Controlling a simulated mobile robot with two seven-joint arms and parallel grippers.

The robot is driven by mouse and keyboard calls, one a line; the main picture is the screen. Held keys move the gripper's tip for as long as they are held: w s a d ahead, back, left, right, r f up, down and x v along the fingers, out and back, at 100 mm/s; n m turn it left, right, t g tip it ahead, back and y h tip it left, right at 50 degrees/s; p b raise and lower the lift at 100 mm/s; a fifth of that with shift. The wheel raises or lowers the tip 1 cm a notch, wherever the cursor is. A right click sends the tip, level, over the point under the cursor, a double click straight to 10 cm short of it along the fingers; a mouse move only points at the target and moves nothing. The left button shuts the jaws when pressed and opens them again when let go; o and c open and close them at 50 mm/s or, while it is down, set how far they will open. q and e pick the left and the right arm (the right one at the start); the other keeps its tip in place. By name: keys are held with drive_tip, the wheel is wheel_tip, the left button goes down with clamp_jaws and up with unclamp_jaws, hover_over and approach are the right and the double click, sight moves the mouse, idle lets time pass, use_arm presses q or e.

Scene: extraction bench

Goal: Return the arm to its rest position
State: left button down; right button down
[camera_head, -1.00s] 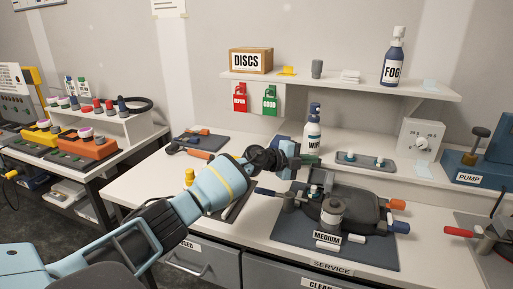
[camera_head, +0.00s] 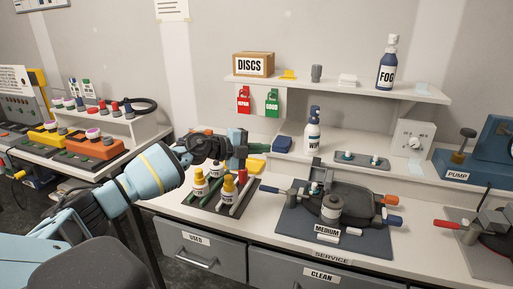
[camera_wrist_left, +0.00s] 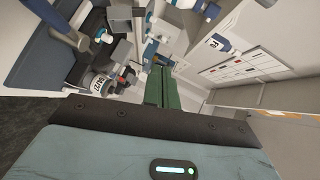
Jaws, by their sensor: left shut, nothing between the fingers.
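My left arm comes in from the left in the head view, held over the left part of the bench. My right gripper does not show in either view.
A spray bottle (camera_head: 313,131), a blue block (camera_head: 282,144) and a grey mat (camera_head: 290,234) with a clamp device stand to the right. A shelf (camera_head: 330,88) overhangs the back.

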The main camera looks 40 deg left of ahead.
use_arm(q)
drive_tip(key=shift+s+a+r, duration=0.3)
drive_tip(key=shift+s+a, duration=0.05)
drive_tip(key=shift+s, duration=0.2)
drive_tip(key=s+d+f+n+t+y, duration=0.2)
drive_tip(key=s+d+f+n, duration=0.1)
drive_tip(key=d+f+n, duration=0.25)
drive_tip(key=s+d+f+n+t+y, duration=0.3)
drive_tip(key=s+d+f+n, duration=0.15)
drive_tip(key=d+f, duration=0.2)
drive_tip(key=s+d+f+n+g+y, duration=0.2)
drive_tip(key=s+f+n+g+y, duration=0.45)
drive_tip(key=s+f, duration=0.65)
drive_tip(key=s+d+f+n+g+h, duration=0.2)
drive_tip(key=s+g, duration=0.3)
drive_tip(key=s, duration=0.8)
drive_tip(key=s+d+f+n+g+h, duration=0.1)
drive_tip(key=s+d+f+n+g, duration=0.3)
drive_tip(key=s, duration=0.8)
drive_tip(key=w+f+m+t+h, duration=0.2)
drive_tip(key=w+f+t, duration=0.4)
drive_tip(key=f, duration=0.3)
drive_tip(key=shift+w+d+t, duration=0.3)
drive_tip(key=shift+d+t, duration=0.05)
drive_tip(key=shift+d, duration=0.05)
